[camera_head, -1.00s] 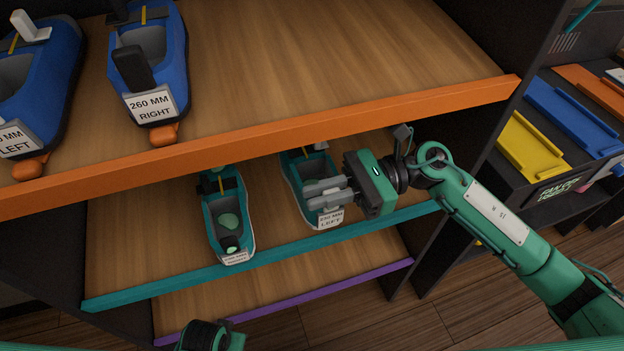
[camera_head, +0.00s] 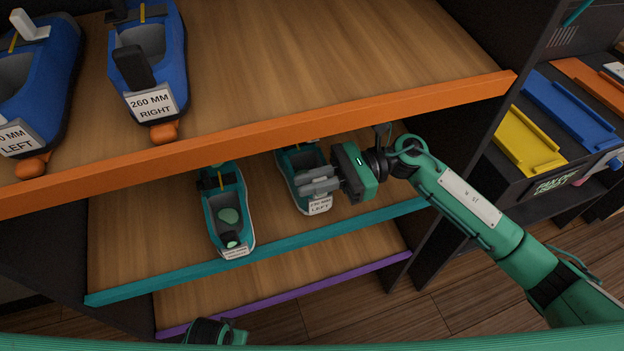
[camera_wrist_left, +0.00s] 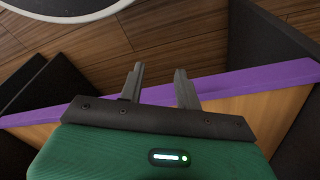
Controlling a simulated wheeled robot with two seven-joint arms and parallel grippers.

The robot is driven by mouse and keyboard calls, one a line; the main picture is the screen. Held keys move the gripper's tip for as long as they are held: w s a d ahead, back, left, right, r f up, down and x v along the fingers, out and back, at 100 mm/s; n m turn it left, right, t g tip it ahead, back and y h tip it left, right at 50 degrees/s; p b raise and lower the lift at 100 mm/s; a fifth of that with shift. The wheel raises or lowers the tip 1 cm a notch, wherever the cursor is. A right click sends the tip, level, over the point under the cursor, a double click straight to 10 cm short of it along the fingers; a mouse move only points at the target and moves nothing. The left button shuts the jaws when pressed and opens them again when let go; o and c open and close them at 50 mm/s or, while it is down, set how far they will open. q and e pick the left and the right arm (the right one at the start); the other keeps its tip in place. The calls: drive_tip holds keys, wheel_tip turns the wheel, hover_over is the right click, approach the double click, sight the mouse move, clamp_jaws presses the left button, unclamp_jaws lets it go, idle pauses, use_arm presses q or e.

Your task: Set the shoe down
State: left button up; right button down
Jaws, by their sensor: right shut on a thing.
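A teal shoe with a white tag reading LEFT (camera_head: 289,170) is on the teal-edged middle shelf (camera_head: 275,241), below the orange-edged shelf. My right gripper (camera_head: 312,186) comes in from the right and is shut on this shoe near its tagged end; its fingers hide part of the shoe. I cannot tell whether the sole touches the shelf. A second teal shoe (camera_head: 229,212) stands on the same shelf to the left, apart from it. My left gripper (camera_wrist_left: 160,90) is open and empty in the left wrist view, near a purple shelf edge; its wrist also shows at the bottom of the head view.
The orange-edged shelf (camera_head: 280,124) above holds two blue shoes, one tagged 260 MM RIGHT (camera_head: 138,45). A purple-edged shelf (camera_head: 310,287) lies below. A dark side panel (camera_head: 440,240) bounds the shelves on the right. Yellow (camera_head: 528,140) and blue trays stand beyond it.

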drive_tip(key=shift+f, duration=0.15)
drive_tip(key=c, duration=1.5)
unclamp_jaws()
use_arm(q)
drive_tip(key=shift+w+r, duration=0.1)
drive_tip(key=shift+r, duration=0.65)
use_arm(e)
drive_tip(key=shift+o, duration=0.2)
drive_tip(key=shift+r, duration=0.2)
